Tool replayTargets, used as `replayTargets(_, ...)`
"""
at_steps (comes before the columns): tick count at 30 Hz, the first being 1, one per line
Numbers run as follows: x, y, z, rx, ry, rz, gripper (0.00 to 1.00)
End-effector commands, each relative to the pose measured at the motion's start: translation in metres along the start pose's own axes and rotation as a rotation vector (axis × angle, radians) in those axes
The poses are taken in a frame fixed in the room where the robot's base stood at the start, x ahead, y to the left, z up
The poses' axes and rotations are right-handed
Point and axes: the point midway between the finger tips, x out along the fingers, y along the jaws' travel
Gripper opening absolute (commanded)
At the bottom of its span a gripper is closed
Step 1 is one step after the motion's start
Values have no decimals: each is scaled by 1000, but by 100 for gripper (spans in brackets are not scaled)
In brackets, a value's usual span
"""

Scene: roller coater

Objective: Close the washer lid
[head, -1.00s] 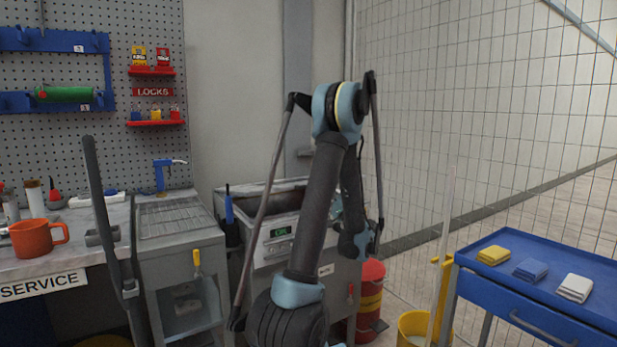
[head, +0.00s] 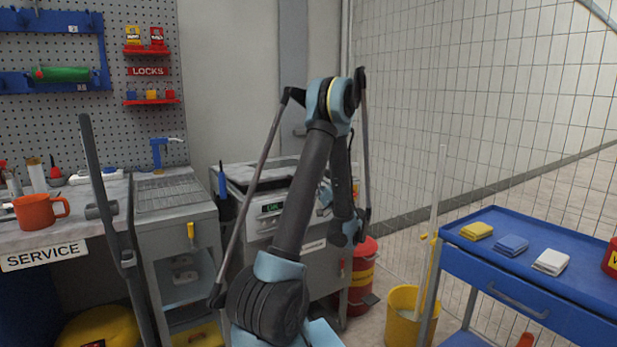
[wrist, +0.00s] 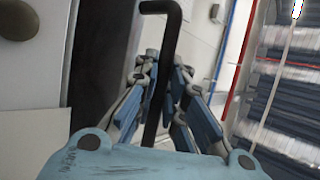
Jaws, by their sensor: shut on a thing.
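The washer (head: 275,210) is a grey machine with a small lit display, standing behind my arm in the head view. Its top (head: 272,172) is partly covered by my arm, and I cannot tell how far the lid is open. In the wrist view my gripper (wrist: 160,75) is shut on a black bent bar (wrist: 169,35), which stands up between the fingers and hooks left at its upper end. I cannot tell whether the bar belongs to the lid. The fingers are mostly hidden behind my arm in the head view.
A workbench with an orange mug (head: 40,211) and a grey cabinet (head: 180,235) stand left. A red bin (head: 362,270) is right of the washer. A yellow bucket (head: 402,318) and a blue cart (head: 545,270) with folded cloths stand farther right, before a mesh fence.

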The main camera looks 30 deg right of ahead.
Motion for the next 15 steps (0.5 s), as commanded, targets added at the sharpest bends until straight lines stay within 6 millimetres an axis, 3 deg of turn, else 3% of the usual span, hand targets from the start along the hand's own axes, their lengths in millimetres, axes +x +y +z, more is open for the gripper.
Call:
replayTargets(1,0,-2,3,0,-4,-3,0)
replayTargets(3,0,-2,2,-1,-3,-3,22)
replayTargets(5,-1,-2,2,-1,-2,-2,31)
replayTargets(15,-3,-2,-1,-3,2,-1,31)
